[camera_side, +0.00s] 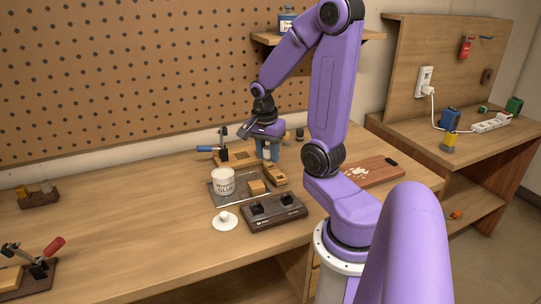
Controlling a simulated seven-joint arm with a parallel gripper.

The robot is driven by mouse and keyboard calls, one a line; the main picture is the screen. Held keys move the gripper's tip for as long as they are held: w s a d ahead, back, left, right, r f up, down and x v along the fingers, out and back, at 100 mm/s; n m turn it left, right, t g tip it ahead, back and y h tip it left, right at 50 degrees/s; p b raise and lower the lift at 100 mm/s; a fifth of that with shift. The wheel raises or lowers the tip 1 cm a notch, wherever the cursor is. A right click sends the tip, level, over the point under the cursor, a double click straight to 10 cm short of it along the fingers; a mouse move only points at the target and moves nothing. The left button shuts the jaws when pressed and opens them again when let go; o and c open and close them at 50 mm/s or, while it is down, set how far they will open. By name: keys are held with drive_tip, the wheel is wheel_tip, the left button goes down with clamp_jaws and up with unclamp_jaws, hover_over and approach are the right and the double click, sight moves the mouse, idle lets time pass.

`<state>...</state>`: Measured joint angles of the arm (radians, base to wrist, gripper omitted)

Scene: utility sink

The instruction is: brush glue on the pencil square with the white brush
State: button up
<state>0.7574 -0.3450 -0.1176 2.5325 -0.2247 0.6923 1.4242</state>
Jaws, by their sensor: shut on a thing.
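Below and just right of the fingers lies a wooden piece (277,177). A white glue pot (223,182) with a "GLUE" label stands open-topped on a dark flat tray (217,199), left of and nearer than the gripper. A small wooden block (257,187) sits beside the pot. I cannot make out the pencil square.
A dark holder (275,212) with two black inserts stands in front of the tray. A round white lid (225,220) lies left of it. A clamp with a blue handle (206,149) stands behind. A brown board (371,172) lies right. The bench's left middle is clear.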

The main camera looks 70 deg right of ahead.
hover_over(224, 172)
drive_tip(key=shift+a+f, duration=0.15)
drive_tip(key=shift+f, duration=1.25)
drive_tip(key=shift+a+f, duration=0.15)
drive_tip(key=shift+f, duration=1.25)
drive_tip(key=shift+f, duration=0.6)
idle(0.4)
wheel_tip(224, 172, up, 7)
idle(0.9)
idle(0.4)
